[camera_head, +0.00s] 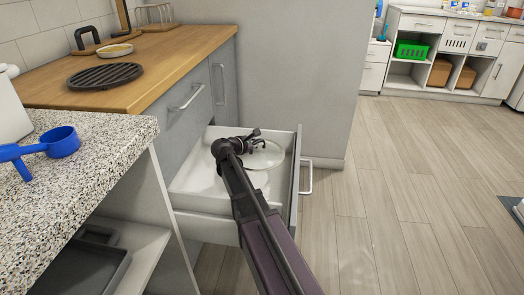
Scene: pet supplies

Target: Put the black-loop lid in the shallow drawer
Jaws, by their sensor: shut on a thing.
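The shallow drawer (184,185) is pulled open from the grey cabinet below the wooden counter. My gripper (257,141) is over the inside of the drawer, shut on the lid (269,157). The lid is a pale, see-through round disc. Its black loop cannot be told apart from my dark gripper, and my arm hides part of the lid. I cannot tell whether the lid touches the drawer floor or hangs just above it.
The drawer front with its handle (307,176) juts out over the floor. A speckled counter (95,160) with a blue scoop (62,141) is at near left. The wooden counter (165,62) holds a black round trivet (105,75) and a black-handled object (87,37). Open floor (410,190) lies right.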

